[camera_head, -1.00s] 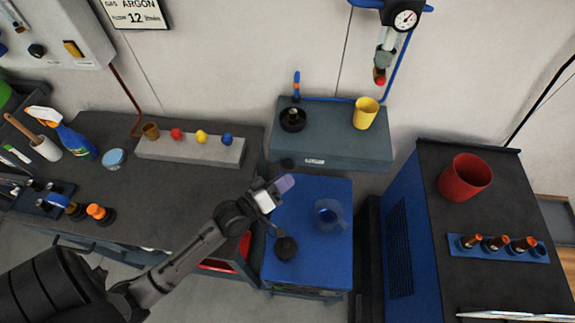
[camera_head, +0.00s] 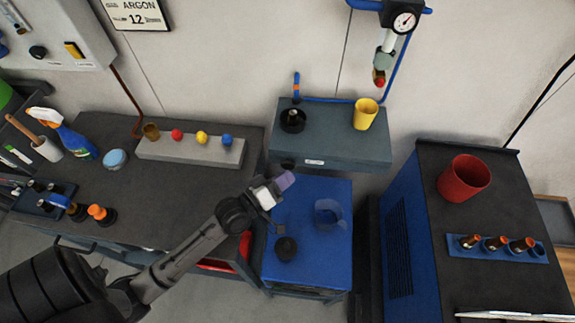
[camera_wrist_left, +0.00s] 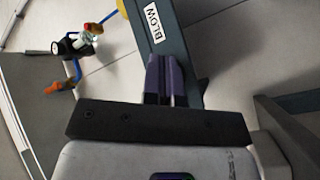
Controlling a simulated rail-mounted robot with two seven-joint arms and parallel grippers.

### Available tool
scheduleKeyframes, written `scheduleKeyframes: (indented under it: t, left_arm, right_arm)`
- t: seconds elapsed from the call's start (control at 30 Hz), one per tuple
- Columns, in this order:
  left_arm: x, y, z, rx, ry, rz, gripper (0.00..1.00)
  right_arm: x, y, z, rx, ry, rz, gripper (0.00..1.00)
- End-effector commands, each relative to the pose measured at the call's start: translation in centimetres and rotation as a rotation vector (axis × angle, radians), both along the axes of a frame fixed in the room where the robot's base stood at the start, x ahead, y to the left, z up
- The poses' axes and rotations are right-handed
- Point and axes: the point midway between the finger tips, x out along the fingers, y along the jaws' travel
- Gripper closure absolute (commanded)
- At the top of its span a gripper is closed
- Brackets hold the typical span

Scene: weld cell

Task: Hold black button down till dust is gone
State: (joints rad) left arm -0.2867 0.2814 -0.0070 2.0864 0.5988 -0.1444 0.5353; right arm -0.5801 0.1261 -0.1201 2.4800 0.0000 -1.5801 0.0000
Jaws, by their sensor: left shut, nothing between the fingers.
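The black button (camera_head: 287,163) sits on the front of a grey box (camera_head: 345,152) on the wall, left of a small label. In the left wrist view the label (camera_wrist_left: 153,22) reads BLOW. My left gripper (camera_head: 285,181) is shut and empty, with its purple fingertips just below the button in the head view. In the left wrist view its fingers (camera_wrist_left: 164,78) overlap the front of the box and the button is not visible, so I cannot tell whether they touch it. No dust can be made out. My right gripper is not in view.
A black round holder (camera_head: 292,120) and a yellow cup (camera_head: 366,114) stand on the box. Below is a blue cabinet (camera_head: 310,275) with a clear cup (camera_head: 328,214) and a black knob-like thing (camera_head: 286,249). A red cup (camera_head: 465,177) stands on the right cabinet.

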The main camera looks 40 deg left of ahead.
Motion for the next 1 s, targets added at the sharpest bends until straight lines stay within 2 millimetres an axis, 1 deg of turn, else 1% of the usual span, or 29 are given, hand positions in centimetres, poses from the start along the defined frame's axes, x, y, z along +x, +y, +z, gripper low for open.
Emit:
scheduleKeyframes:
  t: [0.5, 1.0]
  left_arm:
    - [0.13, 0.06, -0.01, 0.0, 0.0, 0.0, 1.0]
    - [0.59, 0.37, 0.0, -0.001, -0.001, -0.001, 1.0]
  right_arm:
    - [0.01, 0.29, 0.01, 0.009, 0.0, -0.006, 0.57]
    - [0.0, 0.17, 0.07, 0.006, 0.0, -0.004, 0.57]
